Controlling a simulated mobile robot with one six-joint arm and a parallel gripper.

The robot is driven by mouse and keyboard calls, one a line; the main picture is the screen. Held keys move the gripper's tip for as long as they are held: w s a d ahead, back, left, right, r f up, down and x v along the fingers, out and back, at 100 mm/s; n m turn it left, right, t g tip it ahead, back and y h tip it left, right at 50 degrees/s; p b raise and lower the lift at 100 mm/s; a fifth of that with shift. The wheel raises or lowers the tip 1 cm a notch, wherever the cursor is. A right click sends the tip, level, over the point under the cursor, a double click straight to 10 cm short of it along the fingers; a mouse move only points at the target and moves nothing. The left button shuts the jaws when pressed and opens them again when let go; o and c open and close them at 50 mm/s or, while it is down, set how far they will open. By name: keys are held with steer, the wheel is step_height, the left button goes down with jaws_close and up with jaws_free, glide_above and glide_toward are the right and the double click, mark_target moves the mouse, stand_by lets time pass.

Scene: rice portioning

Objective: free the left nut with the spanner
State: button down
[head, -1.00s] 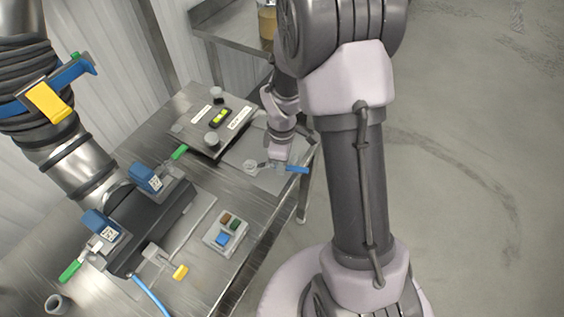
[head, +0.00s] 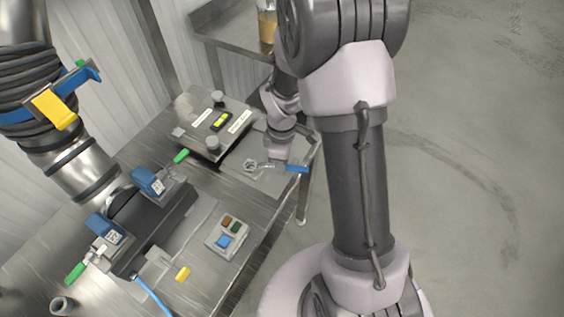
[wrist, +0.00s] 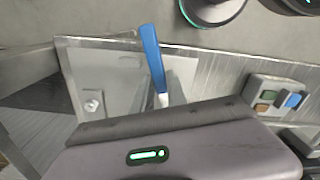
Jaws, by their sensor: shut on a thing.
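The spanner's blue handle (head: 297,169) sticks out to the right of my gripper (head: 272,166), low over the grey plate on the table. The handle (wrist: 152,52) also stands out beyond my gripper in the wrist view. My gripper is shut on the spanner; the wrist housing hides its fingertips in the wrist view. A small pale ring-shaped piece (head: 249,165) shows just left of my gripper; I cannot tell whether it is the spanner's end or a separate part. The left nut cannot be made out with certainty. A small pale bolt-like piece (wrist: 92,106) stands on the plate in the wrist view.
A flat box with round knobs and a lit display (head: 220,121) is close behind my gripper. A dark machine (head: 158,225) with blue blocks and green levers is at left, below a large metal pipe (head: 85,165). A button box (head: 227,236) stands near the table's front edge.

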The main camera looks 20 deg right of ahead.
steer(key=shift+r+p, duration=1.75)
steer(key=shift+r, duration=0.35)
steer(key=shift+f, duration=0.1)
